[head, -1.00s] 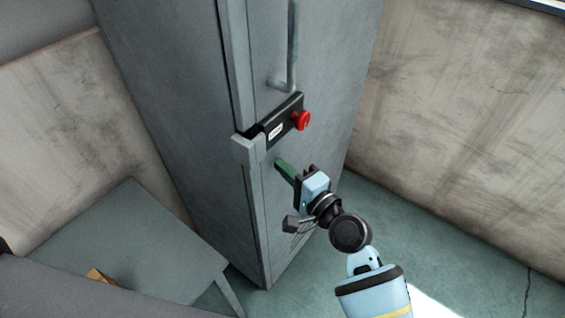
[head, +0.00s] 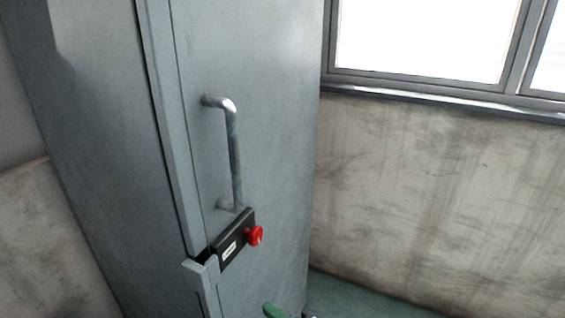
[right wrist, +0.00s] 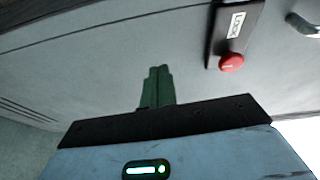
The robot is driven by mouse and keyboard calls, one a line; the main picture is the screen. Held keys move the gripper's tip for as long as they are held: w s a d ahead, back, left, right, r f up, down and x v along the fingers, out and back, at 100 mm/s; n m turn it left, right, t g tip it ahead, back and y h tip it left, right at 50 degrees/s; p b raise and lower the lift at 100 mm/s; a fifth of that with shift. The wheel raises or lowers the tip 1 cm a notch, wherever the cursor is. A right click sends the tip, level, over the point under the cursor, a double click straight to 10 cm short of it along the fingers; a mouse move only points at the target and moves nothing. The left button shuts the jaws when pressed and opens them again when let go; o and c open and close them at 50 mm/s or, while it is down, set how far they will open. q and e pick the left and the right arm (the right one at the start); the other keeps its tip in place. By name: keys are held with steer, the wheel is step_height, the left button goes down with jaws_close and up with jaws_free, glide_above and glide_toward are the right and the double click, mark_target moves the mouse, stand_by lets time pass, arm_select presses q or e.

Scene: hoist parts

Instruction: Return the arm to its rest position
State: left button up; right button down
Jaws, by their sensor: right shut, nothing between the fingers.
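My right gripper (head: 274,311) shows only at the bottom edge of the head view, where the tips of its green fingers are visible below the black lock box. In the right wrist view its green fingers (right wrist: 157,87) are together, with nothing between them, in front of the grey cabinet door. The rest of my right arm is almost wholly out of the head view. My left gripper is not in view.
A tall grey cabinet (head: 265,90) stands close in front, with a metal handle (head: 233,155), a black lock box (head: 232,243) and a red knob (head: 254,236). A stained wall (head: 430,190) and window (head: 420,35) are at right. Some green floor (head: 350,298) is clear.

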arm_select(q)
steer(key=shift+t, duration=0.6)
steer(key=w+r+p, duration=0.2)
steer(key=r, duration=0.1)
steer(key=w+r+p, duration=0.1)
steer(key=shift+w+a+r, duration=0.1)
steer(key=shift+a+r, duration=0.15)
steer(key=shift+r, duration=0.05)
arm_select(e)
steer(key=s+d+f+n+g+h, duration=0.1)
steer(key=s+d+f+n+h, duration=0.2)
steer(key=s+d+f, duration=0.4)
steer(key=s+d+f+n+g+h, duration=0.1)
steer(key=s+d+f+n+h, duration=0.2)
steer(key=s, duration=0.9)
steer(key=s+d+f+n+g+h, duration=0.1)
steer(key=s+d+f+n+h, duration=0.3)
steer(key=s+d+f, duration=0.6)
steer(key=shift+d+f+h, duration=0.3)
steer(key=shift+d+h, duration=0.1)
steer(key=shift+d, duration=0.75)
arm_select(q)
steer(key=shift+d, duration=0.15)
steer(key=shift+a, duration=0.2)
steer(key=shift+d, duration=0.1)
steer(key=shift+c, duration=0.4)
